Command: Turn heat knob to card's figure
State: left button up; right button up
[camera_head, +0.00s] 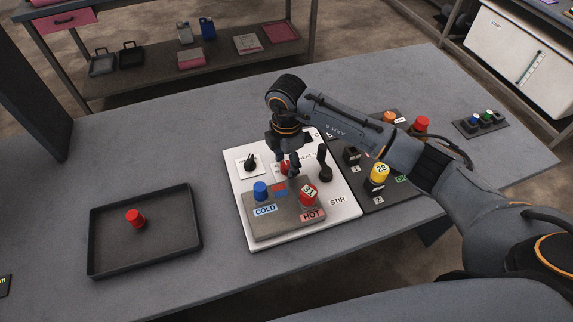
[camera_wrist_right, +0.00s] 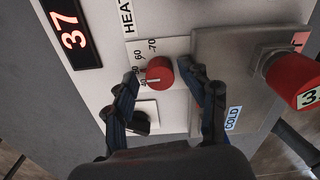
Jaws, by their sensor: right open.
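The red heat knob (camera_wrist_right: 159,71) sits on a white panel (camera_head: 347,209), with a printed scale showing 60 and 70 beside it and a "HEAT" label (camera_wrist_right: 127,17). A pale pointer line shows on the knob. My right gripper (camera_wrist_right: 161,79) is open, with one finger on either side of the knob; I cannot tell whether they touch it. In the head view my right gripper (camera_head: 288,168) reaches down over the panel and mostly hides the knob. A display (camera_wrist_right: 73,35) reads 37 in red. No card can be made out clearly. My left gripper is not in view.
A grey block with a blue tap (camera_head: 260,190) and a red tap (camera_head: 308,194) stands close to the knob. A black lever (camera_head: 325,165) rises at right. A black tray (camera_head: 174,237) holds a red piece (camera_head: 135,218). The tabletop behind the tray is clear.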

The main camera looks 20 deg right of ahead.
aim_at(287, 165)
notch_tip(287, 165, up, 7)
jog(key=p, duration=0.4)
jog(key=shift+f, duration=0.15)
jog(key=shift+f, duration=0.1)
notch_tip(287, 165, up, 12)
dwell(0.3)
